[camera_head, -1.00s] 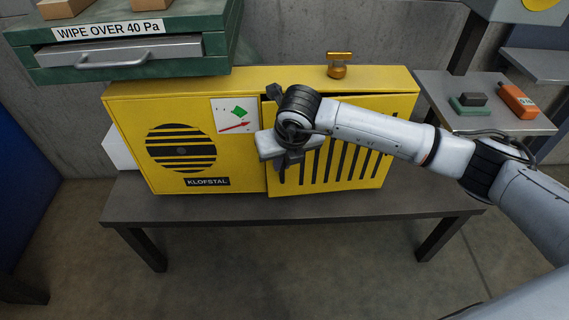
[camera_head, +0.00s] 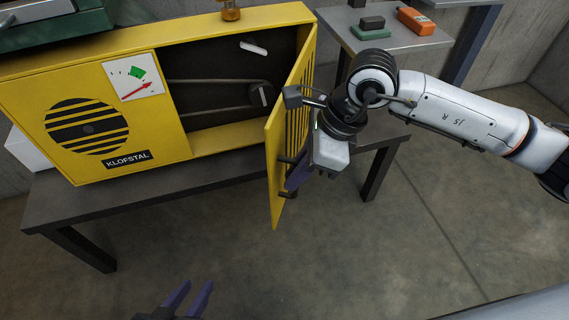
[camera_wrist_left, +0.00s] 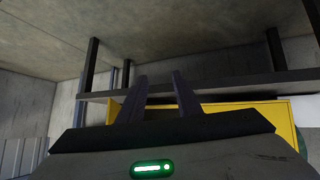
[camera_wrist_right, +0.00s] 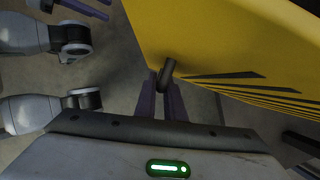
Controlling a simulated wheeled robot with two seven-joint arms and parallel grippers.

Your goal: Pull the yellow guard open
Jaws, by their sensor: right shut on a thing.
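The yellow guard (camera_head: 279,160) is a slotted door on the right of the yellow KLOFSTAL machine (camera_head: 185,140). It stands swung out toward me from its right edge, and the dark interior (camera_head: 222,92) with a belt and pulley shows. My right gripper (camera_head: 293,178) is at the outer face of the guard. In the right wrist view its fingers (camera_wrist_right: 162,92) are shut on the dark handle (camera_wrist_right: 167,72) of the guard (camera_wrist_right: 215,45). My left gripper (camera_head: 190,298) is low in front of the bench; its fingers stand apart and empty in the left wrist view (camera_wrist_left: 160,90).
The machine stands on a dark bench (camera_head: 60,205). A brass knob (camera_head: 230,12) is on its top. A side shelf (camera_head: 385,38) at the upper right holds an orange device (camera_head: 416,21) and a green block (camera_head: 371,30). The floor in front is clear.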

